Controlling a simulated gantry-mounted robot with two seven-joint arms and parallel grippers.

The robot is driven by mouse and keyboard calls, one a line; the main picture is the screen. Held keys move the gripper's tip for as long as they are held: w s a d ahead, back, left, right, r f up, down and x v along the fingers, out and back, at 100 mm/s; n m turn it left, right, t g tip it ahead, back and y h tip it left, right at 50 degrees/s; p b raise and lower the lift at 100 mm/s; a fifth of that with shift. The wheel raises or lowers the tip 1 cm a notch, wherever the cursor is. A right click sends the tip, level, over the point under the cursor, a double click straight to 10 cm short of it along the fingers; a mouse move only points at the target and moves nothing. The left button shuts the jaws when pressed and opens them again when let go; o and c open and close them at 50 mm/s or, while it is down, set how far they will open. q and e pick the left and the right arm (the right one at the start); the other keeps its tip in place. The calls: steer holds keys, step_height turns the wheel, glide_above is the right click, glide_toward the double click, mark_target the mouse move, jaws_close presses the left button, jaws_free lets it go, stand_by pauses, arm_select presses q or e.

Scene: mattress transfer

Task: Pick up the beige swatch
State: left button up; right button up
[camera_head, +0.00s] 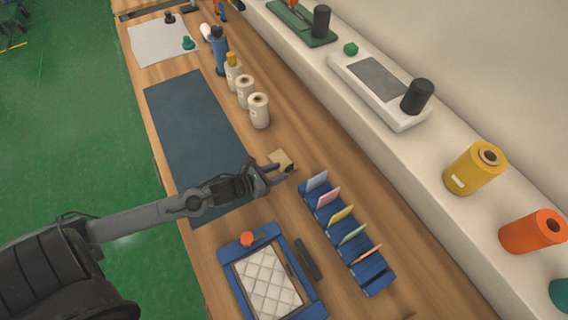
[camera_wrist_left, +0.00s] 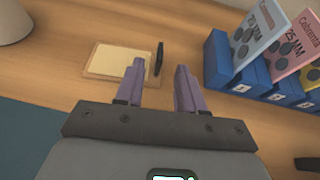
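The beige swatch (camera_head: 281,159) lies flat on the wooden bench, just beyond my left gripper (camera_head: 277,174) in the head view. In the left wrist view the swatch (camera_wrist_left: 108,62) is a light tan rectangle with a paler face, ahead and a little left of the fingers. A small dark upright piece (camera_wrist_left: 158,58) stands by its right edge. My left gripper (camera_wrist_left: 158,85) has its two purple fingers apart with nothing between them. The fingertips partly overlap the swatch's near right corner in the picture; I cannot tell whether they touch it. My right gripper is not in view.
A blue rack (camera_head: 345,230) with several coloured cards stands right of the swatch; it also shows in the wrist view (camera_wrist_left: 218,60). White spools (camera_head: 259,111) stand behind. A dark mat (camera_head: 195,125) lies left. A blue-framed tray (camera_head: 230,275) is nearer. A raised white ledge runs along the right.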

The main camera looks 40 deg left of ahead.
mark_target(291, 166)
arm_select(q)
steer(key=shift+w+r+x, duration=0.1)
steer(key=shift+r+x, duration=0.15)
steer(key=shift+x, duration=1)
steer(key=shift+w+r+x, duration=0.1)
steer(key=shift+r+x, duration=0.1)
steer(key=shift+x, duration=1.1)
steer(key=shift+w+f, duration=0.2)
steer(key=shift+w, duration=0.1)
jaws_close()
